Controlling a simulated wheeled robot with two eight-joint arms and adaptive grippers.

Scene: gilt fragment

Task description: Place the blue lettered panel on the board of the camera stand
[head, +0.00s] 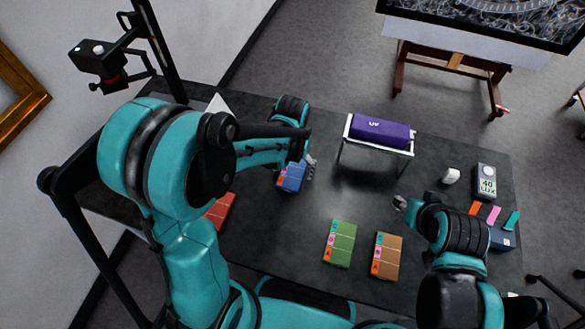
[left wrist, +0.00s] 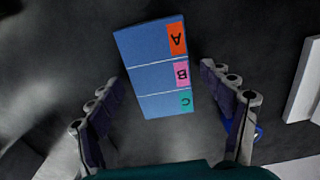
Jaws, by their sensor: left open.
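The blue lettered panel (head: 290,178) lies on the dark table in the head view, partly covered by my left gripper. In the left wrist view the panel (left wrist: 150,72) shows orange A, pink B and teal C tabs along its right side. My left gripper (left wrist: 158,85) is open, with one finger on each side of the panel and gaps between. The camera stand (head: 165,55) rises at the upper left of the head view with a black camera (head: 98,62). Its board is largely hidden behind my left arm. My right gripper (head: 400,202) is over the table's right half; its opening is unclear.
A red panel (head: 219,211), a green panel (head: 340,243) and a brown panel (head: 387,257) lie along the table's near side. A purple roll (head: 380,131) rests on a white-framed rack (head: 411,151). A light meter (head: 486,182) and coloured strips (head: 493,215) are at right.

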